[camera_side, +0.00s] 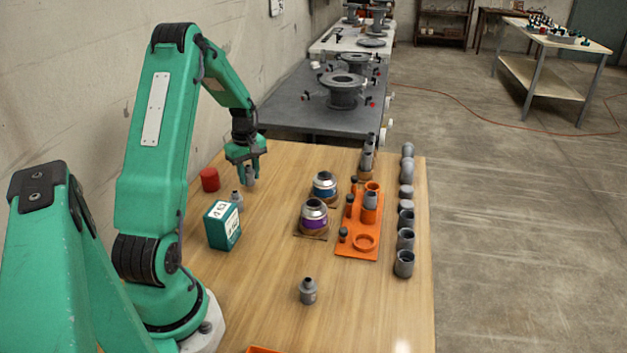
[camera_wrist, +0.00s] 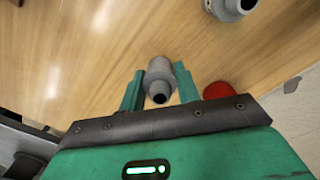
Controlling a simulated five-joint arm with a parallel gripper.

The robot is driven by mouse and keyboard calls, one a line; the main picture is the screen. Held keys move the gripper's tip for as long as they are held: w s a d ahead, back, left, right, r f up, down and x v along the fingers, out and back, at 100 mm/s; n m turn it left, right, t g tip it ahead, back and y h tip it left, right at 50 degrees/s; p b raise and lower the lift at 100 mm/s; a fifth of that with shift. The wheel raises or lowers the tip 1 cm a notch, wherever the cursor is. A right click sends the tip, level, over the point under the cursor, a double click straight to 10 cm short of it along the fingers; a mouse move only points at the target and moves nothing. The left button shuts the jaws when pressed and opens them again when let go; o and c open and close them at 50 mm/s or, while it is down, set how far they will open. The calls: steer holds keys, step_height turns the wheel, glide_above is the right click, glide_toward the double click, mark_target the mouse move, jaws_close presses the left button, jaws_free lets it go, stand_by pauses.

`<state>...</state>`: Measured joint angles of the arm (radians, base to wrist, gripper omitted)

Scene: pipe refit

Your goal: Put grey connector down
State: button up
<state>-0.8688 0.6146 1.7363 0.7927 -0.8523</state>
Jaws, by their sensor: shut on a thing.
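My gripper (camera_side: 248,170) is at the far left part of the wooden table, with its fingers pointing down. It is shut on a grey connector (camera_side: 249,179), a short stepped pipe piece. In the wrist view the grey connector (camera_wrist: 159,80) sits between the two green fingers of my gripper (camera_wrist: 160,90). I cannot tell whether its lower end touches the table. A second grey connector (camera_side: 237,201) stands on the table just in front of it, by the green box. A third (camera_side: 308,291) stands alone near the front.
A red cylinder (camera_side: 210,179) stands just left of my gripper. A green box (camera_side: 223,226) is in front. Two cans (camera_side: 314,216) stand mid-table beside an orange fixture (camera_side: 357,249). Grey fittings (camera_side: 404,263) line the right edge. The table (camera_side: 265,262) is clear between the box and cans.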

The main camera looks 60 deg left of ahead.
mark_target(248, 166)
steer(key=shift+f, duration=0.95)
steer(key=shift+f, duration=0.1)
steer(key=o, duration=1)
steer(key=shift+c, duration=0.2)
step_height(248, 166, up, 12)
steer(key=shift+r, duration=0.1)
